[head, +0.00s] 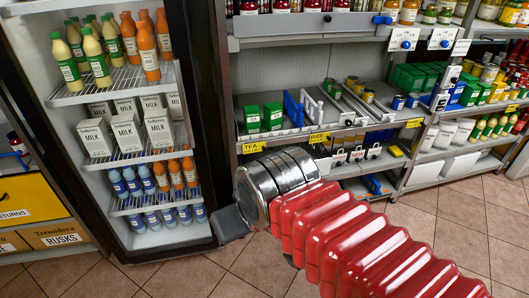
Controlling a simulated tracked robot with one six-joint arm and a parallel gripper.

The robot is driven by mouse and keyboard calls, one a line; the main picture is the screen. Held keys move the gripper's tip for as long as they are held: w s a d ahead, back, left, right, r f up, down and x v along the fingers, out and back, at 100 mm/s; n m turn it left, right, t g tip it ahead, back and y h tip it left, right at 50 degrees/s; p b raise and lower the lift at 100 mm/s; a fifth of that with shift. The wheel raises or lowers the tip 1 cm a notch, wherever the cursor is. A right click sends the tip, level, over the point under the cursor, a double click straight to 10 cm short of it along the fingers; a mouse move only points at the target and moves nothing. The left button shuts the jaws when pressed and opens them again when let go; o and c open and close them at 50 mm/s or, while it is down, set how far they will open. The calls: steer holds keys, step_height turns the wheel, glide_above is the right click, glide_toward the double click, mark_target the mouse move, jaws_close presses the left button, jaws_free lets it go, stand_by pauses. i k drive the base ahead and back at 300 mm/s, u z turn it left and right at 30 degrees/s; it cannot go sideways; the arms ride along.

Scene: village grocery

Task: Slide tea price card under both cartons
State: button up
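The yellow tea price card (253,147) is at the front edge of the middle shelf, near its left end. Two green cartons stand upright side by side on that shelf behind it, the left carton (251,119) and the right carton (272,116). The card sits below and in front of the left carton; I see none of it under either carton. My gripper (231,222) is low and left of the shelf, in front of the fridge's right edge and apart from card and cartons. Its fingers are mostly hidden behind my arm, so its opening is unclear.
A yellow rice price card (318,138) is on the same edge to the right. A blue divider (292,109) and white divider (311,106) stand right of the cartons. An open-looking fridge (119,150) with milk and bottles is at left. Tiled floor (440,236) is clear at right.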

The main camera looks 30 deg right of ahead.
mark_target(253, 147)
steer(key=i, duration=0.95)
